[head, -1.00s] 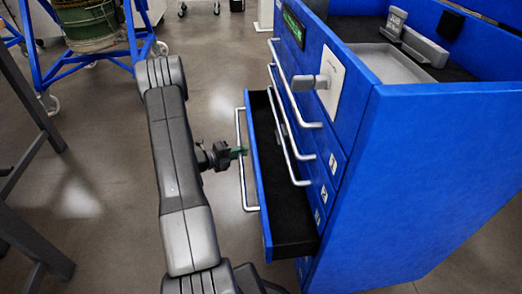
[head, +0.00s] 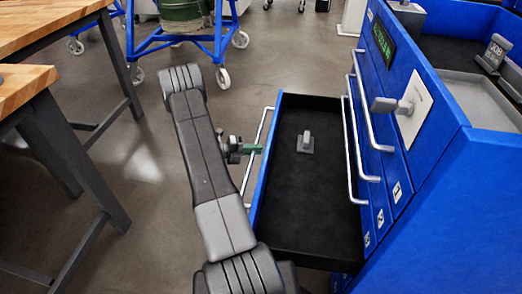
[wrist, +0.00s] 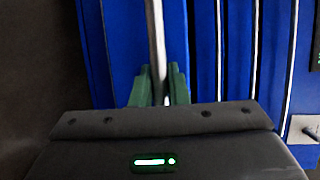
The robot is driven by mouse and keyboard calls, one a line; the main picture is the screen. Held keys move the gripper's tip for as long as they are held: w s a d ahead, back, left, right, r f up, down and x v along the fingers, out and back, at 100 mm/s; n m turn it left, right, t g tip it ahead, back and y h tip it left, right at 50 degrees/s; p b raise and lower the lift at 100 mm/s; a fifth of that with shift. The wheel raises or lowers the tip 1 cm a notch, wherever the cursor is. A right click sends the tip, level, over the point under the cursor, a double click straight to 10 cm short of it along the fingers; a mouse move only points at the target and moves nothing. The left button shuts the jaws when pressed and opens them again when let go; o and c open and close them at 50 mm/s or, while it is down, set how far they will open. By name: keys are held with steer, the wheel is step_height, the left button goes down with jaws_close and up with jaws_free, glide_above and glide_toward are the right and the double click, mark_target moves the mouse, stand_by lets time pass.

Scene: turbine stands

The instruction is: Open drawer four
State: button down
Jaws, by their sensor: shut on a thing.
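The blue drawer cabinet (head: 425,110) stands on the right in the head view. One of its lower drawers (head: 320,215) is pulled well out, showing a black inside. I cannot read a number on its front. My gripper (head: 252,149) is at the drawer's outer side, with its green fingers at the silver bar handle (head: 266,122). In the wrist view, my gripper (wrist: 160,88) has its fingers shut on either side of the handle (wrist: 155,35). A small grey object (head: 305,145) sits inside the open drawer.
Wood-topped benches (head: 45,30) with dark legs stand on the left. A blue wheeled stand (head: 215,40) is at the back. Grey floor (head: 145,170) lies clear between benches and cabinet. Drawers with handles (head: 364,130) above the open one are closed.

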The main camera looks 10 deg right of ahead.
steer(key=shift+a, duration=0.1)
steer(key=c, duration=1.4)
jaws_free()
steer(key=s+a+r+p, duration=0.1)
steer(key=a+r, duration=0.1)
steer(key=a, duration=1.1)
steer(key=shift+a+r+p, duration=0.2)
steer(key=shift+a+p, duration=0.05)
steer(key=shift+p, duration=0.1)
steer(key=shift+s, duration=0.1)
steer(key=d, duration=0.4)
steer(key=d+f+b, duration=0.1)
steer(key=d, duration=0.4)
steer(key=w+d+f, duration=0.1)
steer(key=d, duration=0.3)
steer(key=shift+w+d+f+b, duration=0.1)
steer(key=shift+d+f+b, duration=0.1)
steer(key=shift+d+b, duration=0.2)
